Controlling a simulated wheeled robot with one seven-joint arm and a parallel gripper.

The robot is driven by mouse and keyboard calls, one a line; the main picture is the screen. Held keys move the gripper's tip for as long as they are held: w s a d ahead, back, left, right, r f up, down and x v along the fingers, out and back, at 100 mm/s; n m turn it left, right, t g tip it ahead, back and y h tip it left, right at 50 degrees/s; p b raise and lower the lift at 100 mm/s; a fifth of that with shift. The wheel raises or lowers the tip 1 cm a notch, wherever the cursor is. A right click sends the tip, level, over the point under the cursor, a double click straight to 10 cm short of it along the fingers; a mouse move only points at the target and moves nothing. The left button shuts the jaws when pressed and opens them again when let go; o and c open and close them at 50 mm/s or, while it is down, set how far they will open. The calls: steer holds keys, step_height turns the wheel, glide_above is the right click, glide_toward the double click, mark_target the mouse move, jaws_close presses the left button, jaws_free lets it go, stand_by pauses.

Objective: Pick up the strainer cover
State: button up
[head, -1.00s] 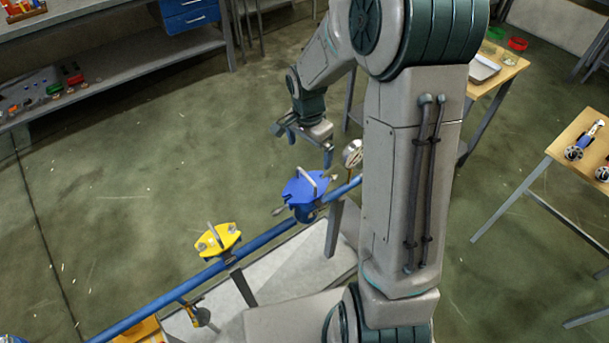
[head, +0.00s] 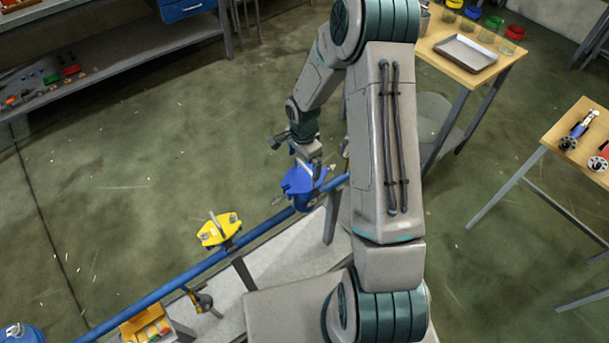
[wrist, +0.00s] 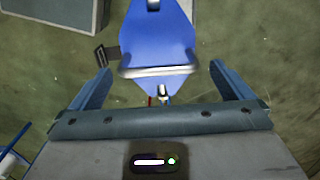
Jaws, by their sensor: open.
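The blue strainer cover (head: 298,181) sits on top of the blue strainer body (head: 308,202) on the blue pipe. In the wrist view the cover (wrist: 157,45) is a flat blue plate with a pale bar handle (wrist: 159,71) across it. My gripper (head: 306,160) is just above the cover in the head view and partly hides it. In the wrist view my gripper (wrist: 160,75) is open, its two fingers apart on either side of the handle's line. The handle lies between and slightly ahead of the fingers, and nothing is held.
A yellow cover (head: 219,230) with a handle sits further along the blue pipe (head: 185,282). A wooden table with a metal tray (head: 466,54) and coloured-rim jars stands at the back right. A smaller wooden table (head: 585,124) is at the right. The floor on the left is open.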

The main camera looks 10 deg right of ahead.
mark_target(304, 165)
steer(key=shift+s+d+f+p, duration=0.15)
steer(key=shift+f+p, duration=0.7)
steer(key=shift+f, duration=1.8)
steer(key=c, duration=1.3)
steer(key=shift+r, duration=0.1)
steer(key=shift+c, duration=1)
steer(key=shift+r, duration=0.1)
